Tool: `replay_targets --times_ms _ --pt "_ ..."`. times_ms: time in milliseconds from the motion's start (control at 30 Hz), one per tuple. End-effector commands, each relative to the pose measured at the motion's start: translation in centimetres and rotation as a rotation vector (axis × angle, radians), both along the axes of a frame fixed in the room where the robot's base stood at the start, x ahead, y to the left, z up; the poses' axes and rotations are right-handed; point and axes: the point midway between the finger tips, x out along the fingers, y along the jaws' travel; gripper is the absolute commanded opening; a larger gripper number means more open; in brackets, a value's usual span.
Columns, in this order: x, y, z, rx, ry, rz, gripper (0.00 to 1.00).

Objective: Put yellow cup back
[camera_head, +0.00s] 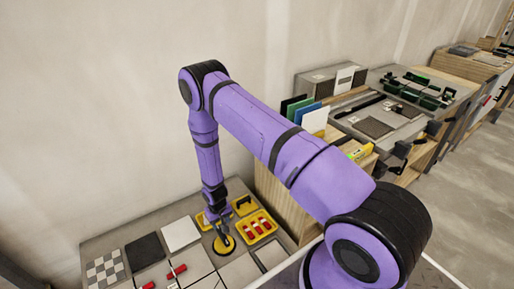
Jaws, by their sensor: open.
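A round yellow cup (224,246) sits on the tile surface at the lower middle of the head view. My gripper (222,236) points down right over it, with its open fingers at the cup's top. The fingers hide part of the cup, and I cannot tell whether they touch it. Just behind and right of it, a grey board carries a yellow tray (246,233) with several red pieces. A yellow piece with a dark middle (243,206) lies behind the tray, and another yellow patch (202,221) shows left of my wrist.
A black tile (144,252), a white tile (181,233) and a checkered tile (105,270) lie to the left. Red pieces (177,271) sit between pale tiles in front. A wall stands behind. Workbenches with coloured panels (315,119) stand to the right.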

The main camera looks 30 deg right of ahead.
Motion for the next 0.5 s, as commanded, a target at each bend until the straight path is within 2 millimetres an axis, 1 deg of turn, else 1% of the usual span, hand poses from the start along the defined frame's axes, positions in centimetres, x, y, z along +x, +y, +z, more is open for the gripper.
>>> replay_targets --times_ms 67,167,267,300,367,400,467,500 --pt "0.3 0.0 0.6 0.0 -0.005 0.0 0.49" --pt "1.4 0.0 2.9 0.001 -0.016 -0.001 0.49" --pt "3.0 -0.1 6.8 0.002 -0.038 -0.001 0.49" --pt "3.6 -0.2 8.7 0.002 -0.047 -0.002 0.49" --pt "4.4 -0.3 11.6 0.003 -0.06 -0.002 0.49" --pt "4.8 -0.5 13.5 0.003 -0.068 -0.002 0.49" --pt "5.3 -0.6 16.4 0.003 -0.082 -0.003 0.49" --pt "5.6 -0.7 18.3 0.003 -0.089 -0.003 0.49"
